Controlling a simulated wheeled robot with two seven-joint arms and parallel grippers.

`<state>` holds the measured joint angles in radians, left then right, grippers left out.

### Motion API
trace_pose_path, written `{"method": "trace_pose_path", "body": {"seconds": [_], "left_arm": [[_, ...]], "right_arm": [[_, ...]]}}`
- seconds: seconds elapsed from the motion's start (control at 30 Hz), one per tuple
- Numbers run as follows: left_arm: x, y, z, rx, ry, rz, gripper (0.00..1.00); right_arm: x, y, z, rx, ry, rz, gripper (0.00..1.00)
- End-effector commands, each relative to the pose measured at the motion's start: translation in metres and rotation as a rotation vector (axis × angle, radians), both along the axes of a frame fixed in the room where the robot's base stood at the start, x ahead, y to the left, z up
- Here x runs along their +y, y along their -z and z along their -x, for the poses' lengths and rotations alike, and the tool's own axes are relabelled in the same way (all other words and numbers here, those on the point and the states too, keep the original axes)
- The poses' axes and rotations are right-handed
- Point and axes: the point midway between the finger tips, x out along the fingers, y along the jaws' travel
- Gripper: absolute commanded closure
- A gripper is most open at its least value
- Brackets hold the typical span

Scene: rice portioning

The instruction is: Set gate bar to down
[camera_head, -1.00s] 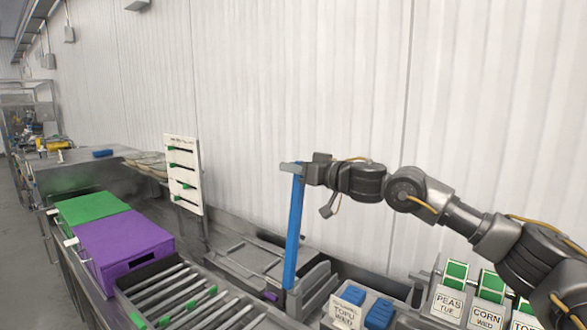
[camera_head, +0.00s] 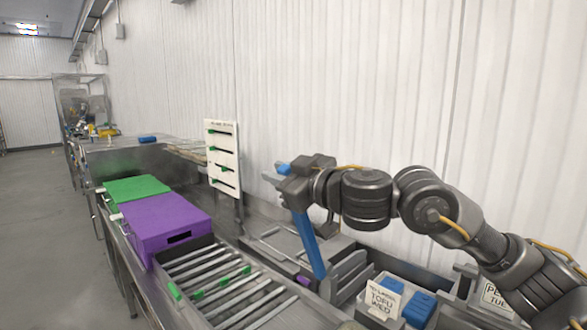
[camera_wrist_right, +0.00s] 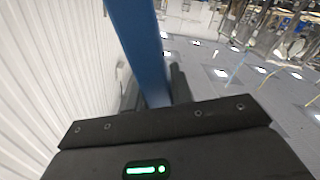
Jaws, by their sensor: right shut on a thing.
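The gate bar is a long blue bar (camera_head: 308,243) at the right of the roller conveyor. It stands tilted, its upper end leaning left and its foot by a grey bracket. My right gripper (camera_head: 283,180) is shut on the bar near its top, and a short blue end shows above the fingers. In the right wrist view the blue bar (camera_wrist_right: 140,45) runs from the top edge down to the gripper body, which hides the rest. My left gripper is not in view.
A roller conveyor (camera_head: 215,283) runs in front, with a purple crate (camera_head: 165,222) and a green crate (camera_head: 136,189) on its left. A white board with green tabs (camera_head: 222,140) stands behind. Tubs with blue items (camera_head: 420,303) and a TOFU WED label (camera_head: 383,298) sit at right. The white wall is close behind.

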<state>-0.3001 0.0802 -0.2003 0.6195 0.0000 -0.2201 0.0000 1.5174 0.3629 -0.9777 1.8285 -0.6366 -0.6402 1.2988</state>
Motion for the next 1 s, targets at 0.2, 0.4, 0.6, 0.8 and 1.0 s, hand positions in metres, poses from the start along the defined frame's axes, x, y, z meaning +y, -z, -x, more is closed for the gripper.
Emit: {"method": "trace_pose_path", "body": {"seconds": [0.2,0.4,0.6,0.8,1.0], "left_arm": [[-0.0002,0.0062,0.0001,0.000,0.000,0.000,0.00],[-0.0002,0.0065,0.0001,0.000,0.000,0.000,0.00],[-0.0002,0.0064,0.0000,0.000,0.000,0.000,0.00],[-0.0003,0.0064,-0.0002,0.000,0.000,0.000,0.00],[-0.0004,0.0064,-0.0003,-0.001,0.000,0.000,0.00]], "right_arm": [[0.0112,0.0084,0.0114,-0.037,-0.002,0.035,1.00],[0.0132,0.0096,0.0133,-0.045,-0.001,0.044,1.00],[0.0131,0.0096,0.0132,-0.044,-0.001,0.044,1.00],[0.0129,0.0096,0.0130,-0.044,-0.001,0.044,0.58],[0.0130,0.0097,0.0127,-0.043,0.000,0.043,0.55]]}}
